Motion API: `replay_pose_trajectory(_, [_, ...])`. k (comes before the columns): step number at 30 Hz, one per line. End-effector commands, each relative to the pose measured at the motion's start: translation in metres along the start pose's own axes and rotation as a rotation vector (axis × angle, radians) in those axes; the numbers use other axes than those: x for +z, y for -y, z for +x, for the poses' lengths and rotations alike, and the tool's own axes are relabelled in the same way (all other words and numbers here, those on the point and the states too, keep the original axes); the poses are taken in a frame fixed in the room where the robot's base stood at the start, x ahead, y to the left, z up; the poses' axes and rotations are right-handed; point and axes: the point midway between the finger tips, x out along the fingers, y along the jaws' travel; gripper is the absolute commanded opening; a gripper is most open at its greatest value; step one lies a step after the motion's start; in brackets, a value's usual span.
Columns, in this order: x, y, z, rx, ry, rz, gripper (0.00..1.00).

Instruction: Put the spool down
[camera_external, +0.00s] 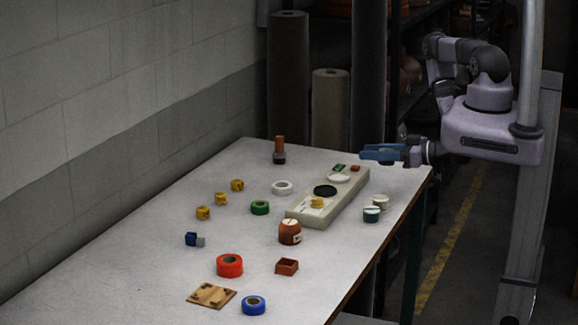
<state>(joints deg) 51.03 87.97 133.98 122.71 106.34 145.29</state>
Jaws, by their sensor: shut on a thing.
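My gripper (374,153), with blue fingers, is above the far right end of the white table, just past the back end of the pale panel. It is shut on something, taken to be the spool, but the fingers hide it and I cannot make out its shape. Two small round pieces, a white-topped one (380,201) and a teal-and-white one (371,214), stand near the right edge of the table, below the gripper in the picture.
The panel (310,212) carries a white disc (339,178) and a black disc (325,191). Red (229,265), blue (253,305), green (260,208) and white (282,188) rings lie on the table (140,265). An orange-and-dark upright piece (279,150) stands at the back. The near left is clear.

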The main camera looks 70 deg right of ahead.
Motion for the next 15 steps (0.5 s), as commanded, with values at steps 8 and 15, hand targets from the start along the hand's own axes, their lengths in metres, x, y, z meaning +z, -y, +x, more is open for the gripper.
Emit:
replay_pose_trajectory(8, [-0.009, 0.03, 0.026, -0.206, -0.016, -0.028, 0.12])
replay_pose_trajectory(15, [-0.016, 0.062, 0.034, -0.367, -0.001, -0.051, 0.12])
